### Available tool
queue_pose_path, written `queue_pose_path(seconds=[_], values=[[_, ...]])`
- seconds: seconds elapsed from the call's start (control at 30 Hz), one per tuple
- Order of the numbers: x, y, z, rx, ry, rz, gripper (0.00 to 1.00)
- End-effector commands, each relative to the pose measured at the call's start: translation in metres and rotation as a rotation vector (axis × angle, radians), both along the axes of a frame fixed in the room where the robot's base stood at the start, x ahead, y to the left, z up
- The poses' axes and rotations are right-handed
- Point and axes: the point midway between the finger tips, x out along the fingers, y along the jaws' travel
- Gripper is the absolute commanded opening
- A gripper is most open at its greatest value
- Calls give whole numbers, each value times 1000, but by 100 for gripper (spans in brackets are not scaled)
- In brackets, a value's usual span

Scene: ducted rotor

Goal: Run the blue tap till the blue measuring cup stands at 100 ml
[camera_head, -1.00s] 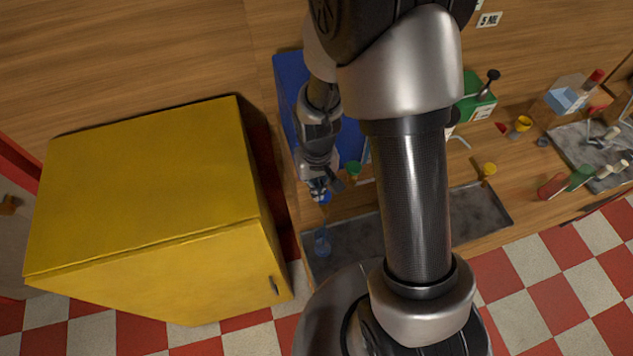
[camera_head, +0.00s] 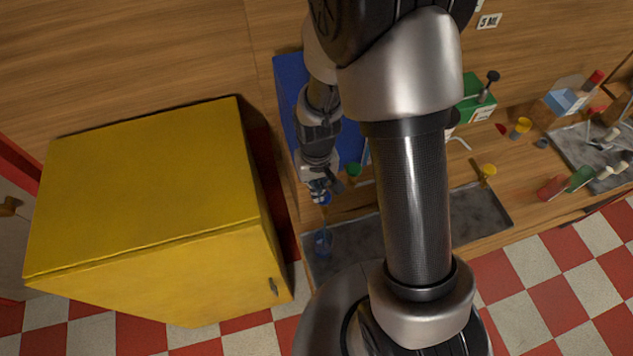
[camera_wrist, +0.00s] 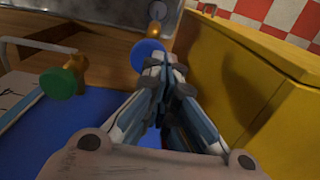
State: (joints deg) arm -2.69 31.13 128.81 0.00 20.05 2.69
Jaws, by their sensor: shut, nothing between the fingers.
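The blue tap's round knob (camera_wrist: 147,54) is just ahead of my gripper in the wrist view. My gripper (camera_wrist: 168,62) is shut and empty, its fingertips overlapping the knob's right side; whether they touch it I cannot tell. In the head view, my gripper (camera_head: 319,194) is over the blue tap (camera_head: 326,199), largely hiding it. The blue measuring cup (camera_head: 323,242) stands on the grey tray below the tap. Its marks and water level are too small to read.
A green tap (camera_wrist: 60,82) is left of the blue one. A large yellow cabinet (camera_wrist: 265,75) stands close on the right in the wrist view. The grey tray (camera_head: 352,236) runs along the counter's front. Several bottles and cups are at the far right.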

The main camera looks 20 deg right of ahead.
Motion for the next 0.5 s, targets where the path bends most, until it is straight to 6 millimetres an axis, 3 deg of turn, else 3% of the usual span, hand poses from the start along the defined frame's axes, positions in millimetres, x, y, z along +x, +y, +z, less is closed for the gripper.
queue_pose_path(seconds=[0.17, 0.5], values=[[2, 0, 13, 0, 1, 0, 0], [11, -1, 83, 0, -8, 0, 0]])
